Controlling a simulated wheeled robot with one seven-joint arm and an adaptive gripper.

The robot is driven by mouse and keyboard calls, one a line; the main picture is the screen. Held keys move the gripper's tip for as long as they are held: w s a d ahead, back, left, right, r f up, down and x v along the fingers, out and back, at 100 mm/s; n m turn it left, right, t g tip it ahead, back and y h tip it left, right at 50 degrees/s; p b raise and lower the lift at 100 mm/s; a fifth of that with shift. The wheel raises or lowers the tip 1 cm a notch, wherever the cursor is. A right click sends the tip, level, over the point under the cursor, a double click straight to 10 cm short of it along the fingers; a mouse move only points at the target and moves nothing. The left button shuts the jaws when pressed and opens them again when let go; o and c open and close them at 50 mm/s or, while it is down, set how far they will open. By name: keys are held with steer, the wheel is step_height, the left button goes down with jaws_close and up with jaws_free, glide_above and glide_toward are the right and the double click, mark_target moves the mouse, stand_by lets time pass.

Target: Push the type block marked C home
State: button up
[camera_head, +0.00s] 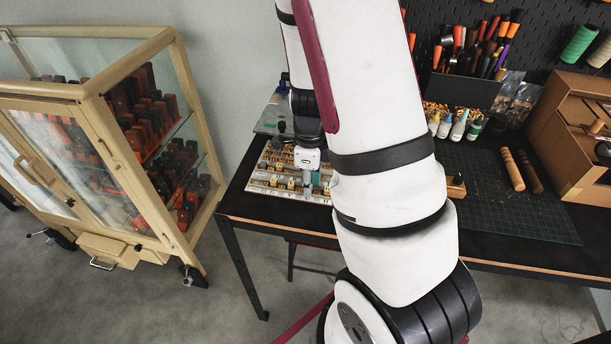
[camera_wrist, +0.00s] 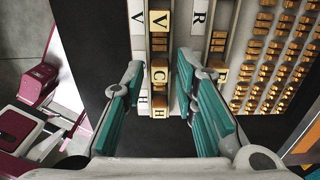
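In the wrist view the block that seems to be marked C (camera_wrist: 159,70) sits in a narrow column of the type rack (camera_wrist: 137,60). A brass block marked V (camera_wrist: 158,20) stands above it in the column and a block marked H (camera_wrist: 159,104) below it. My gripper (camera_wrist: 160,72) is open, with its teal-padded fingers on either side of this column and nothing held. I cannot tell whether the fingertips touch the rack. In the head view my gripper (camera_head: 307,177) is over the rack (camera_head: 262,190), and my arm hides part of it.
Rows of brass type (camera_wrist: 270,60) lie on the right in the wrist view. A maroon and white device (camera_wrist: 25,125) is at left. In the head view a glass cabinet (camera_head: 98,92) stands left of the bench. A green cutting mat (camera_head: 510,210) and tools are at right.

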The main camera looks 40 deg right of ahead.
jaws_close()
steer(key=shift+s+r+p, duration=0.1)
steer(key=shift+r+p, duration=1.5)
steer(key=shift+r, duration=0.4)
